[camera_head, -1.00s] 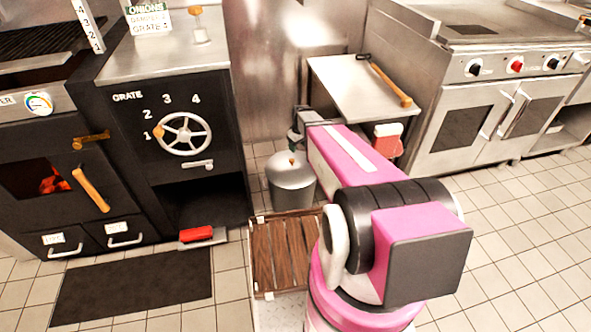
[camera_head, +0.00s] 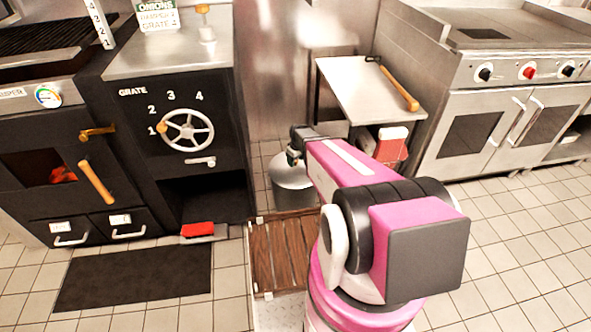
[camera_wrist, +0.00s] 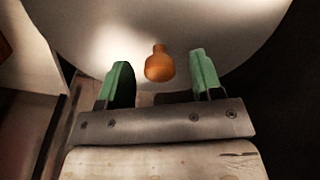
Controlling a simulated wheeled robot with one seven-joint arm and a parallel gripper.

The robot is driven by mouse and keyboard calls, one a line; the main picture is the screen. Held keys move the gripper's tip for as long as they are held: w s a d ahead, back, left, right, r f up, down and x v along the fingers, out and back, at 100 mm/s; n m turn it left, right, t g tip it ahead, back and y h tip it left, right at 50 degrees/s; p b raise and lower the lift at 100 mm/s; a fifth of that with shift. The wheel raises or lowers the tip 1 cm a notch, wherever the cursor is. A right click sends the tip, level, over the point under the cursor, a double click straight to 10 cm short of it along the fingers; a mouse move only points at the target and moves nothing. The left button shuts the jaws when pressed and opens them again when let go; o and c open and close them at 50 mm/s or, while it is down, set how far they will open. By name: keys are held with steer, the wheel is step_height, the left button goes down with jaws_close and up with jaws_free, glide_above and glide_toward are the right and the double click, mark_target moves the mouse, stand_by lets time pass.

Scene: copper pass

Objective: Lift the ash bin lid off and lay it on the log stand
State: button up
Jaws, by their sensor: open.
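The ash bin (camera_head: 291,197) is a grey metal bin on the floor between the black oven and the steel side table. Its lid (camera_wrist: 230,35) is a pale metal disc with an orange-brown knob (camera_wrist: 159,65), seen close up in the wrist view. My gripper (camera_wrist: 158,78) is open, its green fingers on either side of the knob in that view; I cannot tell whether they touch it. In the head view my gripper (camera_head: 292,157) is over the bin and hides the knob. The log stand (camera_head: 285,252) appears to be the low wooden slatted platform in front of the bin.
A steel side table (camera_head: 365,95) bears a long-handled tool (camera_head: 398,88). A dark mat (camera_head: 133,277) lies at lower left. The right floor is clear.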

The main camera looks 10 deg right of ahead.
steer(key=shift+f, duration=0.5)
jaws_close()
